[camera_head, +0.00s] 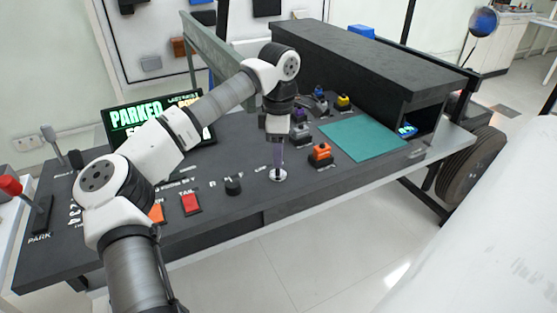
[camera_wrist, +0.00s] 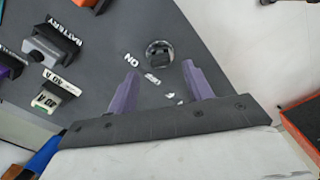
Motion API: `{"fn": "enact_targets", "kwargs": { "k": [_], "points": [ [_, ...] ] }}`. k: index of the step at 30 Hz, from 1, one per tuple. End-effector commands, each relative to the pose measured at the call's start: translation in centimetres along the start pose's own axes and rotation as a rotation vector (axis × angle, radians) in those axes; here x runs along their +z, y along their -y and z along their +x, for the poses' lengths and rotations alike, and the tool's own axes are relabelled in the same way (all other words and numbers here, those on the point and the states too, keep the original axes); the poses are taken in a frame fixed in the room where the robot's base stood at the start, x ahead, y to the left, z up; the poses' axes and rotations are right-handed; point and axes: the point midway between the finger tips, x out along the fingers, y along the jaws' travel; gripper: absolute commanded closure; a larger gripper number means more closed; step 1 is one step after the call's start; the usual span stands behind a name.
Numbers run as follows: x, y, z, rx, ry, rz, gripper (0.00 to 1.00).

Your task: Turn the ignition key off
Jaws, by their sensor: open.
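The ignition switch shows in the wrist view as a round metal plate (camera_wrist: 149,46) on the dark panel, with a dark key (camera_wrist: 160,50) in its middle. A white "ON" label is beside it, and other small white marks are partly hidden. My gripper (camera_wrist: 160,68) is open, its two purple fingers apart, with the key just beyond and between the fingertips. In the head view, my gripper (camera_head: 278,165) points down directly over the round metal plate (camera_head: 278,175), which hides the key. I cannot tell whether the fingers touch it.
A black knob (camera_head: 233,186) and a red button (camera_head: 190,203) are to the left of the plate. An orange switch (camera_head: 320,152) and a teal mat (camera_head: 363,141) are to the right. A long dark box (camera_head: 360,60) stands behind. The screen (camera_head: 140,112) reads "PARKED".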

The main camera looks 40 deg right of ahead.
Motion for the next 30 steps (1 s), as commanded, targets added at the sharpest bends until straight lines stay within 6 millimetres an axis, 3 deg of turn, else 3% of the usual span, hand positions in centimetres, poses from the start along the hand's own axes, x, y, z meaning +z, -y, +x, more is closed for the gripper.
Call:
{"fn": "enact_targets", "kwargs": {
  "k": [7,19,30],
  "points": [
    [0.0,0.1,3.3,-0.001,0.002,0.001,0.49],
    [0.0,0.0,4.1,0.0,0.001,0.0,0.49],
    [0.0,0.0,4.0,0.0,0.001,0.0,0.94]
  ]
}}
